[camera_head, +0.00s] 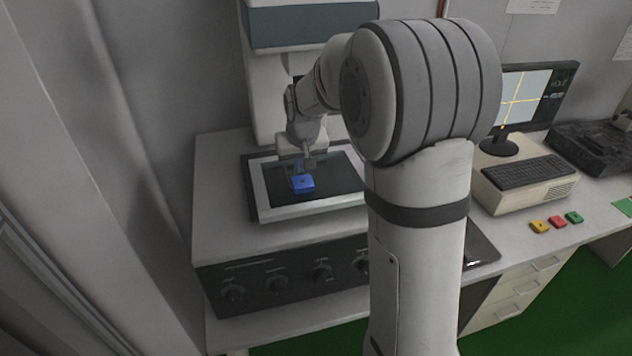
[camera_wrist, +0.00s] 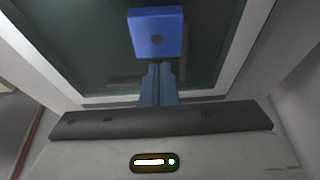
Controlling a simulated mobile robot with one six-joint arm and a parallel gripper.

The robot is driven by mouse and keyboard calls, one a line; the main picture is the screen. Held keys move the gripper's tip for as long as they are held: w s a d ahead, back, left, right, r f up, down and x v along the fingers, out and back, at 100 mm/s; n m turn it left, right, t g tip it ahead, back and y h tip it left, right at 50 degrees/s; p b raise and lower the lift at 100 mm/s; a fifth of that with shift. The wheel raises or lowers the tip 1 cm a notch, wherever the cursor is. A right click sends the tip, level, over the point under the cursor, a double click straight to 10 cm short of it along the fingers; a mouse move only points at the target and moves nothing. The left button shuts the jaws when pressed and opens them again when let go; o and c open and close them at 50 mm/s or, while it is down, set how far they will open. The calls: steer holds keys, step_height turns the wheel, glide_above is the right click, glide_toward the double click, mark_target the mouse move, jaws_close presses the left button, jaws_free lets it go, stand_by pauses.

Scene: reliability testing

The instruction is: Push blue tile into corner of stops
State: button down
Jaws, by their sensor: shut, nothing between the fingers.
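The blue tile (camera_head: 303,184) lies flat on the dark plate inside a pale frame on the machine's stage. In the wrist view the blue tile (camera_wrist: 156,34) is at the top centre, just beyond my fingertips. My gripper (camera_wrist: 159,68) is shut and empty, with its blue-grey fingers beside the tile's near edge; I cannot tell if they touch it. In the head view my gripper (camera_head: 299,168) is just behind the tile. I cannot make out the stops apart from the frame (camera_head: 262,206).
The machine's upright column stands behind the stage. Knobs line the dark front panel (camera_head: 290,272). To the right are a monitor (camera_head: 524,96), a keyboard (camera_head: 528,171), and yellow, red (camera_head: 557,222) and green tiles on the bench. My arm hides the stage's right part.

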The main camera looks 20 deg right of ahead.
mark_target(307, 198)
steer(key=shift+s+b, duration=1.4)
steer(key=shift+s, duration=2.65)
steer(key=shift+f, duration=0.15)
steer(key=shift+f+b, duration=1.05)
steer(key=shift+f, duration=0.1)
steer(key=shift+r, duration=0.1)
steer(key=shift+r, duration=0.15)
steer(key=shift+w, duration=0.15)
